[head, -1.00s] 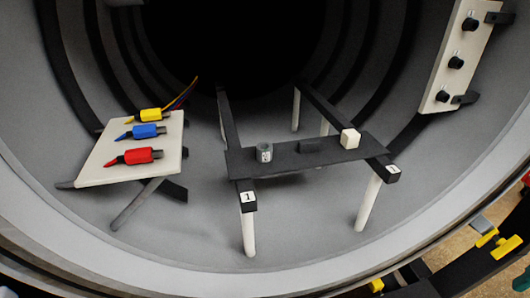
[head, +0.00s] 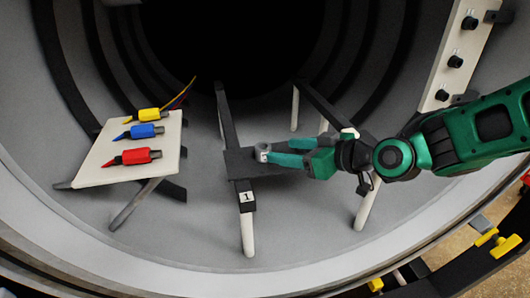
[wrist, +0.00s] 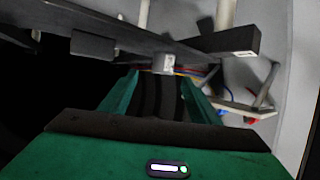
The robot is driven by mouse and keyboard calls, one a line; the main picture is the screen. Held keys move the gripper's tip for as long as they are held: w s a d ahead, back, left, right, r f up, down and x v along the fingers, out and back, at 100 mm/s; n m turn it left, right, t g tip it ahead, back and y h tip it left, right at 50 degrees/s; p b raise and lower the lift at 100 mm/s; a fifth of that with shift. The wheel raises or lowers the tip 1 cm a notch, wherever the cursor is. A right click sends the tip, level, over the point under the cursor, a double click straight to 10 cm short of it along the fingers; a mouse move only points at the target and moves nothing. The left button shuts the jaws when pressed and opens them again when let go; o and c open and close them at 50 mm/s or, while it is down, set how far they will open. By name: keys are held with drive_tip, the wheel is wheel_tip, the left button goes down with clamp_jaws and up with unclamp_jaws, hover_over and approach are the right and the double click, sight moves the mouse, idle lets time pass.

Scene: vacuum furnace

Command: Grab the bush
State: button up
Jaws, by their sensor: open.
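The bush (head: 262,149), a small grey ring-like cylinder with a white label, stands on the dark crossplate (head: 238,163). In the wrist view the bush (wrist: 164,62) shows just beyond the fingertips, roughly centred between the two green fingers. My gripper (head: 279,152) reaches in from the right over the plate, with its fingers open and pointing left at the bush. In the wrist view my gripper (wrist: 161,76) is empty. In the head view the fingertips look very near or overlapping the bush's right side; I cannot tell whether they touch it.
Dark rails on white legs carry the plate; the near left rail end has a label "1" (head: 246,197). A white panel (head: 100,165) with red, blue and yellow connectors stands left. A knob panel (head: 455,60) is upper right.

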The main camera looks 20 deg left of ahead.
sight(270, 150)
drive_tip(key=x, duration=0.3)
drive_tip(key=shift+w+a+f, duration=0.2)
drive_tip(key=shift+a, duration=0.1)
drive_tip(key=x, duration=0.4)
drive_tip(key=shift+s+a+f, duration=0.1)
drive_tip(key=shift+s+a, duration=0.15)
drive_tip(key=shift+w+a+f, duration=0.2)
drive_tip(key=shift+w+a, duration=0.05)
drive_tip(key=shift+a, duration=0.15)
drive_tip(key=shift+c, duration=0.3)
drive_tip(key=shift+r, duration=0.1)
drive_tip(key=c, duration=1.3)
